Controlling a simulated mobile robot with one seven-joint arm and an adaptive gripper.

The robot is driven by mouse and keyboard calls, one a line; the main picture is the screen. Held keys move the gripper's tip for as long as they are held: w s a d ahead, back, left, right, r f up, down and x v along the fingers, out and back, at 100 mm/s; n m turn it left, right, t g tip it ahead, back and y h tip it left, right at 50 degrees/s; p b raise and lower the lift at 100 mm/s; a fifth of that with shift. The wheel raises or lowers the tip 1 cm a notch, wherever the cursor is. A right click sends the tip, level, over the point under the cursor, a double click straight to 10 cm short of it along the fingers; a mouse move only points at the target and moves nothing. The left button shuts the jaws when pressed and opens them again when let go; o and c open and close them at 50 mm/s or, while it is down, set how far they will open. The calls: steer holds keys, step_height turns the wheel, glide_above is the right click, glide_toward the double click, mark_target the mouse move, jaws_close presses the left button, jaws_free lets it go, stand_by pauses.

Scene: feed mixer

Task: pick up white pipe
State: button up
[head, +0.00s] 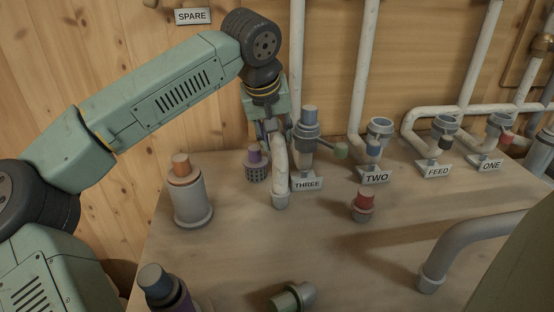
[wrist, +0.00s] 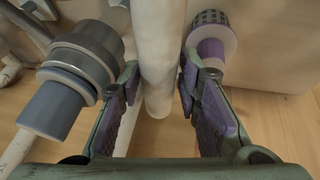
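The white pipe (head: 280,170) is a curved piece with a grey collar at its lower end, in front of the THREE sign in the head view. My gripper (head: 271,132) points down at its upper part. In the wrist view, the pipe (wrist: 160,50) runs between the two fingers of my gripper (wrist: 160,82). The purple pads sit against both its sides, so my gripper looks shut on it. I cannot tell whether the collar end rests on the table.
The THREE fitting (head: 306,128) stands close on the right, and a purple-topped basket piece (head: 256,167) close on the left. An orange-topped cylinder (head: 187,192), a red-capped piece (head: 364,204) and a grey bent pipe (head: 455,245) stand on the table (head: 235,250). The middle front is mostly clear.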

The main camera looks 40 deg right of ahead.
jaws_close()
stand_by(0.4)
stand_by(0.4)
